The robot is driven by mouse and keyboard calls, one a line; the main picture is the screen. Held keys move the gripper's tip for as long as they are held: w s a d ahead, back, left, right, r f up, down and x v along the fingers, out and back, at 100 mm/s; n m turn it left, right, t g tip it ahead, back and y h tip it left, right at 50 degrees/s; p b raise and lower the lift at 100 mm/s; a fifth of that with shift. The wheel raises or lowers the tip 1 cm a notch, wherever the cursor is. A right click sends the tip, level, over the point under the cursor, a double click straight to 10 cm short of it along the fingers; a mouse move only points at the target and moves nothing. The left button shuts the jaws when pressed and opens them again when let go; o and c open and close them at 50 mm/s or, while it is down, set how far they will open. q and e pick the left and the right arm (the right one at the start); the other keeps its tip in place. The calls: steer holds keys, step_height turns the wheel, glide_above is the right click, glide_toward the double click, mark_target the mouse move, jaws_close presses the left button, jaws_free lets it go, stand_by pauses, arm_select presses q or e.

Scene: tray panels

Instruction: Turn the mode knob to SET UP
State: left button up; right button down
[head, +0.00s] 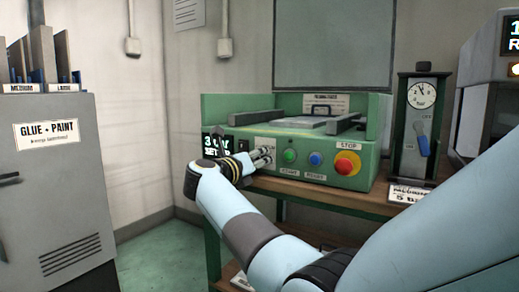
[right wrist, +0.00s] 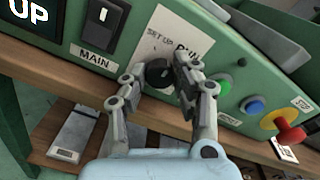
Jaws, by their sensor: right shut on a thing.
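The mode knob (right wrist: 158,74) is a small dark knob on a pale plate (right wrist: 178,36) marked SET UP and RUN, on the front of the green machine (head: 328,172). In the right wrist view my right gripper (right wrist: 157,80) has its two fingers on either side of the knob, shut on it. The fingers cover part of the knob, so its exact pointing is hard to tell. In the head view my right gripper (head: 261,158) is at the panel and hides the knob. My left gripper is not in view.
Right of the knob are a green button (head: 289,156), a blue button (head: 315,159) and a red STOP button (head: 346,164). Left of it are the MAIN switch (right wrist: 105,16) and a dark display (right wrist: 31,14) reading UP. A lever unit (head: 421,130) stands further right.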

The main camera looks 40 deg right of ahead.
steer(key=n+p, duration=0.2)
steer(key=n, duration=0.1)
steer(key=n+p, duration=0.3)
steer(key=shift+r+n, duration=0.2)
steer(key=shift+n, duration=0.2)
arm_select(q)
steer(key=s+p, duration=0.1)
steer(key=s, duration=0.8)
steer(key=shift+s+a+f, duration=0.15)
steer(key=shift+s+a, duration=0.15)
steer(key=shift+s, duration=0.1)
arm_select(e)
steer(key=shift+a+f+n, duration=0.1)
steer(key=shift+f+n, duration=0.05)
steer(key=shift+n, duration=1.15)
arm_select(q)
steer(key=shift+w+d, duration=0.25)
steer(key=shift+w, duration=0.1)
arm_select(e)
steer(key=c, duration=1)
jaws_free()
steer(key=shift+w, duration=0.1)
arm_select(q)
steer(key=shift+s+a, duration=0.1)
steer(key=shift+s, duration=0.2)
arm_select(e)
steer(key=shift+g, duration=0.3)
steer(key=v, duration=0.7)
steer(key=shift+a, duration=0.25)
